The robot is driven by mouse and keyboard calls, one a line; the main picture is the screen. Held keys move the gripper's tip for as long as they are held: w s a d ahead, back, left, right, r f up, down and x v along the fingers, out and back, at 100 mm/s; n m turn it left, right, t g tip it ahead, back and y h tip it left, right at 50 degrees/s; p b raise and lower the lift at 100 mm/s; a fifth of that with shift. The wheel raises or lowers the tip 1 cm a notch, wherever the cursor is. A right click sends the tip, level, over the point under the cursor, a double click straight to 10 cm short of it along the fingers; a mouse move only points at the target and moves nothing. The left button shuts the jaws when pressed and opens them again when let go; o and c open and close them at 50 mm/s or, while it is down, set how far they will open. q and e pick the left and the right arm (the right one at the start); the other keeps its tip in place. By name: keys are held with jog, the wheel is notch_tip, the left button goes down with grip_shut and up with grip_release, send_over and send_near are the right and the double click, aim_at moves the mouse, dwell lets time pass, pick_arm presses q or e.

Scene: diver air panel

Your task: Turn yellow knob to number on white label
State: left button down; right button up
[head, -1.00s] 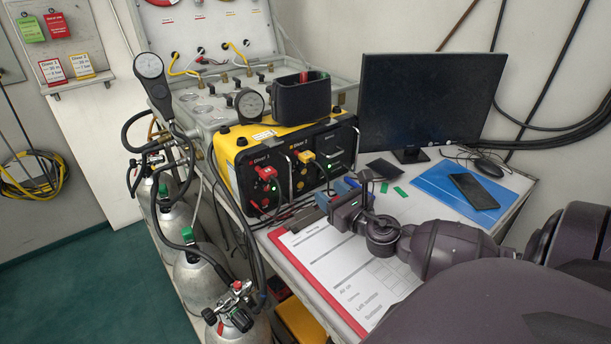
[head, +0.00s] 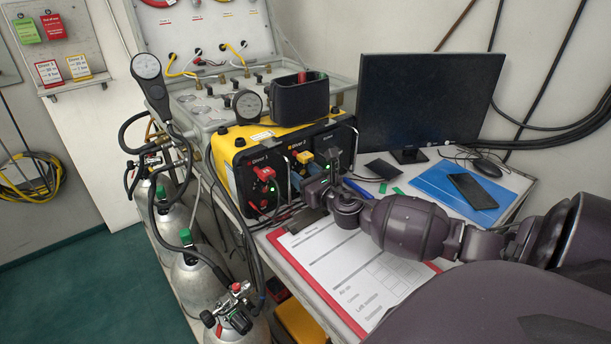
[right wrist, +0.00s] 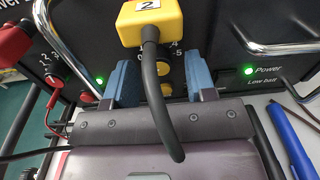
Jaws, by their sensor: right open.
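The yellow knob (right wrist: 165,72) is on the front of the black and yellow panel box (head: 228,142), partly hidden behind a hanging black cable. Above it, a yellow plug (right wrist: 142,28) bears a white label (right wrist: 147,4) reading 2; the plug also shows in the head view (head: 304,157). My right gripper (right wrist: 160,82) is open, its blue fingers on either side of the knob and apart from it. The cable passes between the fingers. A 5 shows beside the knob; its pointer setting cannot be made out. My left gripper is out of view.
Metal handles (right wrist: 270,46) stick out from the panel beside the gripper. A red plug (head: 264,173) and its cable are left of it. A clipboard (head: 345,275) lies below my right arm. A monitor (head: 415,100) stands to the right.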

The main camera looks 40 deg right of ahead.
jog(key=shift+c, duration=0.5)
jog(key=c, duration=0.8)
